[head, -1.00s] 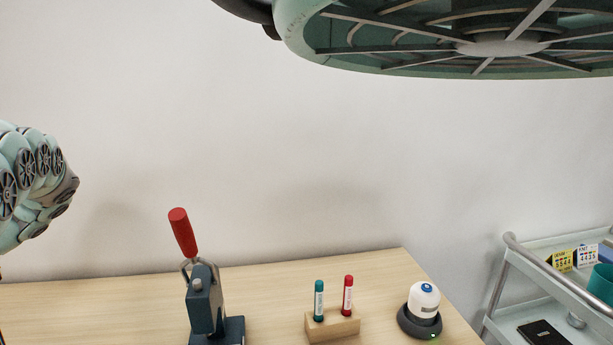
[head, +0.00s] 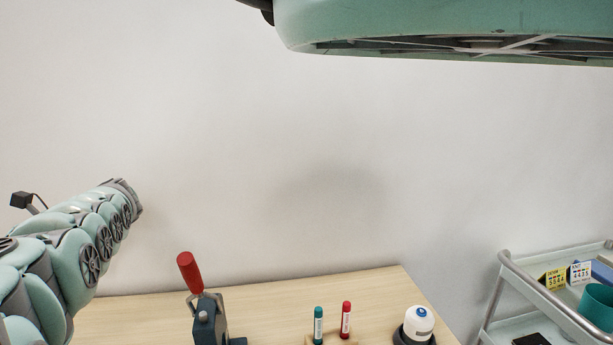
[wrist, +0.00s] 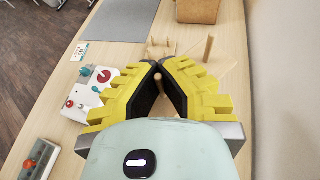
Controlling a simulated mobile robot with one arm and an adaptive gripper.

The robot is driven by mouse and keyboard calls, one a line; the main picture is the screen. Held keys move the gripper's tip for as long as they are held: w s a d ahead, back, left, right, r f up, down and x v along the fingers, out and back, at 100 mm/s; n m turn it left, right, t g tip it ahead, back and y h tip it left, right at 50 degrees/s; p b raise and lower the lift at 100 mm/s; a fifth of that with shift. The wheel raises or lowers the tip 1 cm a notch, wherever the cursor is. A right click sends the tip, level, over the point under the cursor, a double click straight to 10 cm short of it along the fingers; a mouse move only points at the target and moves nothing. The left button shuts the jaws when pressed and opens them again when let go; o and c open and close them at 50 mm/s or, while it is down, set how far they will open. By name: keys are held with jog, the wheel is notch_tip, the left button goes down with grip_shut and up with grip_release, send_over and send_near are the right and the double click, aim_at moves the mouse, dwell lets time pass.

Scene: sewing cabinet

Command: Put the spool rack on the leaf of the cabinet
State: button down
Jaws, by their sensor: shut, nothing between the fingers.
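My gripper (wrist: 160,66) shows in the wrist view, its yellow ribbed fingers closed tip to tip with nothing between them. Just beyond the tips is a small pale wooden piece with upright pegs (wrist: 154,49), perhaps the spool rack; the fingers partly hide it. A taller wooden post (wrist: 208,49) stands to its right; I cannot tell whether they are joined. In the head view my arm is at the left, and the gripper's fingers are not visible there. I cannot make out the cabinet or its leaf in either view.
The wrist view shows a white control box (wrist: 93,92), a grey box with an orange knob (wrist: 38,158), a grey mat (wrist: 115,18) and a brown box (wrist: 198,10).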

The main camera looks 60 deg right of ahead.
jog(key=shift+w+d+r+m+t+p, duration=0.1)
jog(key=shift+d+r+m+t+p, duration=0.1)
jog(key=shift+d, duration=0.25)
jog(key=shift+w+d+r+m+t+p, duration=0.1)
jog(key=shift+d+r+p, duration=0.05)
jog(key=shift+d, duration=0.25)
jog(key=shift+d+r+h+p, duration=0.3)
jog(key=shift+d+r+p, duration=0.1)
jog(key=shift+w+d+m+t, duration=0.1)
jog(key=shift+d+m+t, duration=0.2)
jog(key=shift+d+m, duration=0.15)
jog(key=shift+d+r+p, duration=0.15)
jog(key=shift+d+p, duration=0.05)
jog(key=shift+p, duration=0.1)
